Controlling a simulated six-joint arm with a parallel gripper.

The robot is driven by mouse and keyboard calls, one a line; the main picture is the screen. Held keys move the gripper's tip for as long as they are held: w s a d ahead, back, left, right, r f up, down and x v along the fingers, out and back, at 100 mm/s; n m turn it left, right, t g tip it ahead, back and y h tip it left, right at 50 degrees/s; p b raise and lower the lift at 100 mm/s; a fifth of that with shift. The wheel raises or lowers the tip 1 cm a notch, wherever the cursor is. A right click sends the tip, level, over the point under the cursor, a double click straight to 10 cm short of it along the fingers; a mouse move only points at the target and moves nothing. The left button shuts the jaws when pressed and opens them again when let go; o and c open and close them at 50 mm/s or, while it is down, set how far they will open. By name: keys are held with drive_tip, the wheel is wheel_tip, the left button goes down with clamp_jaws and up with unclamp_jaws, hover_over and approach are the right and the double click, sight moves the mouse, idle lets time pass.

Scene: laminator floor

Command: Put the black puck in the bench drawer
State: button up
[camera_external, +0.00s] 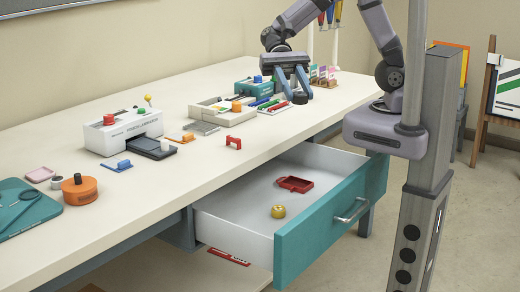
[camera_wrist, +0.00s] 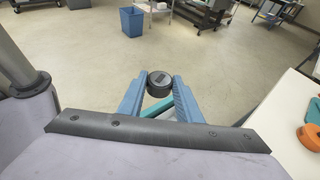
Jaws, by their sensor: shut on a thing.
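The black puck (camera_wrist: 158,84) is held between the blue fingertips of my gripper (camera_wrist: 160,78) in the wrist view. In the external view the puck (camera_external: 300,97) shows at the lower end of my gripper (camera_external: 289,96), which is shut on it and raised. The bench drawer (camera_external: 330,222) is pulled open, with a teal front and white inside. In the wrist view a teal strip (camera_wrist: 158,107) shows just below the puck, with floor beyond; its exact height above the drawer is hard to tell.
The drawer holds a red tray (camera_external: 294,184) and a yellow object (camera_external: 278,212), with bare floor around them. The bench top (camera_external: 190,195) carries a white laminator (camera_external: 123,130), an orange round object (camera_external: 79,190) and a red clip (camera_external: 233,142). A blue bin (camera_wrist: 131,21) stands on the floor.

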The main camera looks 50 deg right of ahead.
drive_tip(key=w+a+r+m+t+y+b, duration=0.2)
drive_tip(key=w+a+r+m+t+y, duration=0.3)
drive_tip(key=r+m+t, duration=0.4)
hover_over(270, 230)
wheel_tip(270, 230, down, 35)
drive_tip(key=shift+f, duration=0.5)
drive_tip(key=shift+f, duration=0.15)
drive_tip(key=shift+f, duration=4.85)
drive_tip(key=shift+f, duration=0.1)
drive_tip(key=o, duration=1)
